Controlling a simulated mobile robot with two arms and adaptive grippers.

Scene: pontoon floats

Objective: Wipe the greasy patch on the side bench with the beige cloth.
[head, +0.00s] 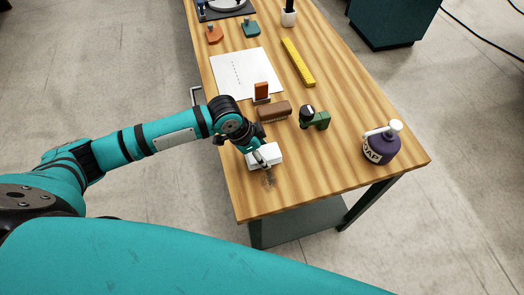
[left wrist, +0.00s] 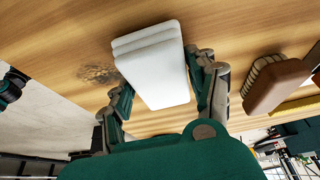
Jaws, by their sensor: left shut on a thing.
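The cloth (head: 271,153) looks pale, almost white, and is a folded block near the front left end of the wooden side bench (head: 350,165). It shows large in the left wrist view (left wrist: 158,75), between the two fingers. My left gripper (head: 264,158) is shut on it, low over the bench; I cannot tell if the cloth touches the wood. The greasy patch (head: 269,181) is a dark smudge just in front of the cloth, and in the left wrist view it is a brown stain (left wrist: 98,74) left of the cloth. My right gripper is not in view.
A green tool (head: 316,119) and a purple soap bottle (head: 381,147) stand to the right. Paper (head: 240,72) and a yellow bar (head: 298,62) lie farther back.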

